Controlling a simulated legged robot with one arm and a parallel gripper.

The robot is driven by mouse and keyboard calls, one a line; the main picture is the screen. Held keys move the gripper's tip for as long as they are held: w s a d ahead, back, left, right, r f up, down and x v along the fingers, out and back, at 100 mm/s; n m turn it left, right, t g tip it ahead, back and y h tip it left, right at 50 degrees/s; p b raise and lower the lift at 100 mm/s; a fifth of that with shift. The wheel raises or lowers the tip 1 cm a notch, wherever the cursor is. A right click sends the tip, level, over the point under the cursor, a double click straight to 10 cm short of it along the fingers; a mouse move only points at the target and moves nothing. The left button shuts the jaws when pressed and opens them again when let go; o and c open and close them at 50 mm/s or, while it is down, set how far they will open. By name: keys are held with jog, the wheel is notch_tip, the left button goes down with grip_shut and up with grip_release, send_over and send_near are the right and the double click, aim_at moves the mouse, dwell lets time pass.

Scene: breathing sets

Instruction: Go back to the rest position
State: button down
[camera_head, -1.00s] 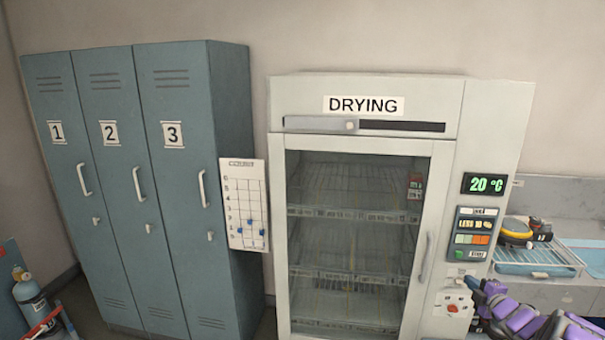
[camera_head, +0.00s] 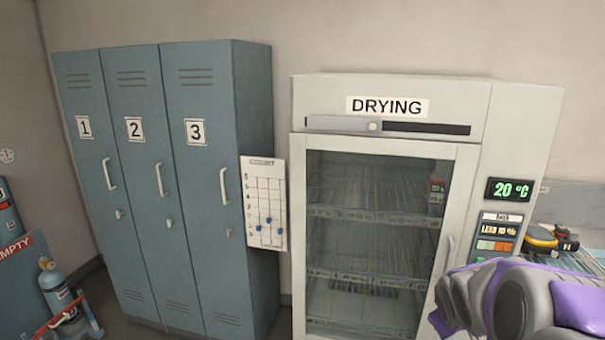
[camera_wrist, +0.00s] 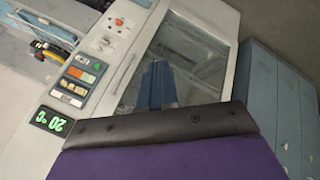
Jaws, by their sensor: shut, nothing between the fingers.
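My gripper (camera_wrist: 158,86) shows in the wrist view as narrow blue-grey fingers closed together beyond a black and purple housing. It is shut and holds nothing. The drying cabinet's glass door (camera_wrist: 190,62) lies behind the fingers. In the head view, my purple and grey arm covers the lower right of the drying cabinet (camera_head: 405,88). The fingers cannot be made out there.
Three blue-grey lockers (camera_head: 150,200) stand left of the cabinet, with a chart (camera_head: 263,200) on their side. A gas cylinder (camera_head: 56,288) is at lower left. A counter (camera_head: 585,200) with a yellow and black item (camera_head: 541,238) is at right.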

jog(key=s+a+m+g+y, duration=0.1)
jog(key=s+a+g, duration=0.1)
jog(key=s+a, duration=0.4)
jog(key=s+a+f+m+g+y, duration=0.1)
jog(key=s+a+g, duration=0.2)
jog(key=s, duration=1.2)
jog(key=s+a+m+g+y, duration=0.1)
jog(key=s+a+g, duration=0.1)
jog(key=s+a, duration=0.7)
jog(key=s, duration=0.2)
jog(key=shift+s+f+m+g, duration=0.3)
jog(key=shift+f+m, duration=0.05)
jog(key=shift+m, duration=0.05)
jog(key=shift+d, duration=0.1)
